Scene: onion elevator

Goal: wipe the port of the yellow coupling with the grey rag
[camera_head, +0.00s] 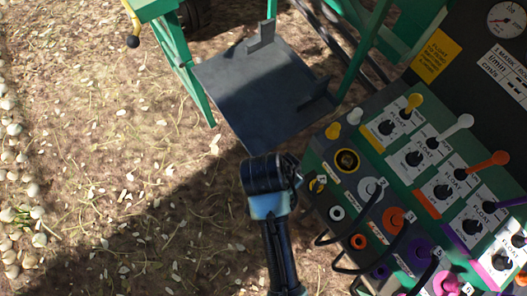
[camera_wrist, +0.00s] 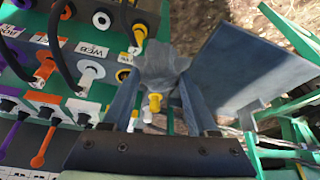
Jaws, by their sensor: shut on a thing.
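My gripper (camera_wrist: 163,72) is shut on the grey rag (camera_wrist: 160,62), which is bunched between the fingertips in the wrist view. In the head view my wrist hides most of the gripper (camera_head: 293,172), and I cannot make out the rag. The yellow coupling (camera_head: 347,160) is a dark round port with a yellow ring, at the panel's upper left end. My gripper is to its left, apart from it in the picture. In the wrist view the rag and fingers cover part of the panel's yellow end, so contact with the port cannot be told.
The panel carries white (camera_head: 370,190), orange (camera_head: 393,218) and purple couplings, with black hoses. Coloured levers, including a yellow one (camera_head: 413,103), stand up behind them. Yellow and cream knobs (camera_head: 333,131) stick up close by. A dark metal platform (camera_head: 258,85) lies beyond, with open ground left.

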